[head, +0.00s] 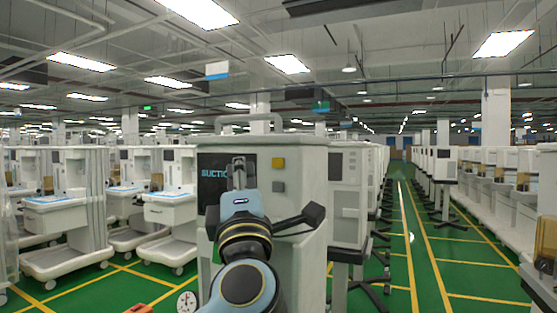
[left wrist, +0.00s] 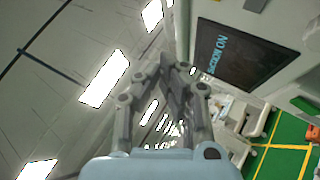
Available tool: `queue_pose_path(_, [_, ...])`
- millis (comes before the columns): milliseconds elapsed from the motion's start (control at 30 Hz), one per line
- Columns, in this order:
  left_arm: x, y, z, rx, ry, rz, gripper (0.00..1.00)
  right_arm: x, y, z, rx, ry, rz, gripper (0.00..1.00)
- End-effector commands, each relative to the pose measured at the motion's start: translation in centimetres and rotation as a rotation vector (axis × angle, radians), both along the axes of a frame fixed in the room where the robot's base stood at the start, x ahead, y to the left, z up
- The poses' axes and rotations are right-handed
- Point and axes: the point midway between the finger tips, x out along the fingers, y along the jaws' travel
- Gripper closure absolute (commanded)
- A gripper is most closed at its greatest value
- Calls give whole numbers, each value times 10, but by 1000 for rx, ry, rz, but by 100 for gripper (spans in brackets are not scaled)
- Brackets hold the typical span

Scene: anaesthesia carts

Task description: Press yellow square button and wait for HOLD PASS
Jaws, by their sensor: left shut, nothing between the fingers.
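The yellow square button (head: 278,162) is on the front panel of the cart (head: 305,165) before me, above a grey square button (head: 278,187). Left of them is a dark screen (head: 210,162), partly hidden by my gripper; in the left wrist view the screen (left wrist: 240,55) reads "SUCTION ON". My left gripper (head: 238,162) is shut and empty, in front of the screen's right part and left of the yellow button in the head view. My right gripper is not in view.
Dark handle-like bars (head: 312,214) stick out below the buttons. Another cart (head: 348,195) stands close behind on the right. White carts (head: 65,215) fill the left. A green aisle (head: 425,265) with yellow lines is open at the right.

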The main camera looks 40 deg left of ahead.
Motion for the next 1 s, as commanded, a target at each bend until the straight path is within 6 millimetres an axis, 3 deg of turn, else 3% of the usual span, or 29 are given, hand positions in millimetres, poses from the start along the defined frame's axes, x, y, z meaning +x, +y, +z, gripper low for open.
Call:
queue_pose_path(267, [9, 2, 0, 2, -1, -1, 100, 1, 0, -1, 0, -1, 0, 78])
queue_pose_path(700, [65, 20, 0, 2, 1, 0, 100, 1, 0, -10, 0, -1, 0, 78])
queue_pose_path(1000, [83, 26, 0, 1, 1, 0, 100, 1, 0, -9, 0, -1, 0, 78])
